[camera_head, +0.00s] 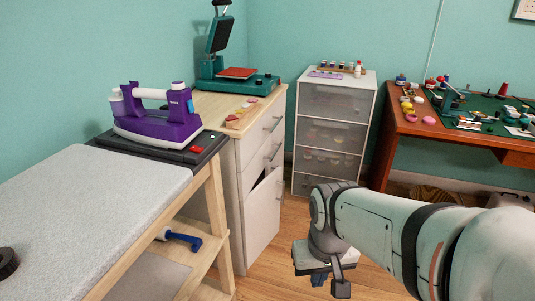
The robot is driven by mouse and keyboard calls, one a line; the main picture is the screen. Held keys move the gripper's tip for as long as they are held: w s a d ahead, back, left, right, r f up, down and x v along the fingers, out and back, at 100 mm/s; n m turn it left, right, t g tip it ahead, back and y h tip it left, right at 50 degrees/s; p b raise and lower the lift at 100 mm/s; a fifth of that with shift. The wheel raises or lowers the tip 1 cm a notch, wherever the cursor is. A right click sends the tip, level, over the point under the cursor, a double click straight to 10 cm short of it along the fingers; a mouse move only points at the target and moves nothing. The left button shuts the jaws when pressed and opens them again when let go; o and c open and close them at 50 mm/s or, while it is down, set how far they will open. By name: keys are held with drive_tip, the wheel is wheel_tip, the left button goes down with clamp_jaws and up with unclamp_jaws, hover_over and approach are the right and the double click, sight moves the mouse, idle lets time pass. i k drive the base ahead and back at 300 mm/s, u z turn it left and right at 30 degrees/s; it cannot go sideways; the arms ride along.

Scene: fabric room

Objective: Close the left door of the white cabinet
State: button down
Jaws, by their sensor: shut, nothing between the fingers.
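The white cabinet (225,165) with a wooden top stands left of centre, behind the ironing table. Its front has drawers with handles above and a door (263,218) below. A dark wedge-shaped gap shows along the door's top edge, so the door stands somewhat ajar. Only this one door is clearly visible; a second door cannot be made out. My gripper (329,283) is low at the bottom centre, to the right of the door and apart from it. It is shut and empty, pointing down over the wooden floor.
A white unit with translucent drawers (334,103) stands against the back wall. An ironing table (95,205) with a purple iron (157,120) is at left. A brown desk (390,128) with craft items is at right. Some wooden floor (285,240) is clear before the door.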

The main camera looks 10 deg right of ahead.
sight(260, 210)
drive_tip(key=z, duration=0.85)
drive_tip(key=i, duration=1.55)
drive_tip(key=u, duration=0.65)
